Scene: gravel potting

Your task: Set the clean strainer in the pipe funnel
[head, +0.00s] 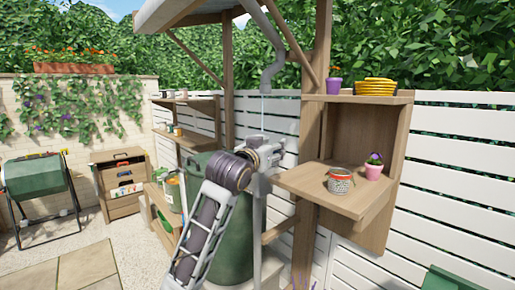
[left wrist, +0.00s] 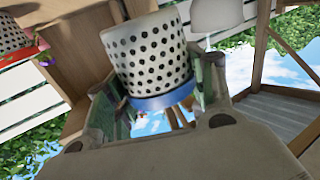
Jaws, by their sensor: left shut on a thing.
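The strainer (left wrist: 155,50) is a white perforated cup with a blue rim. In the left wrist view it sits between the fingers of my left gripper (left wrist: 160,106), which is shut on it. In the head view my left gripper (head: 266,152) is beside the grey downpipe, left of the wooden shelf; the strainer is hard to make out there. The downpipe (head: 272,55) bends down above the gripper, with a thin water stream under its end. The funnel cannot be told apart clearly behind my gripper. My right gripper is not in view.
A perforated cup with a red band (head: 340,181) and a pink flower pot (head: 374,168) stand on the wooden shelf (head: 318,195). A green barrel (head: 234,255) stands behind my arm.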

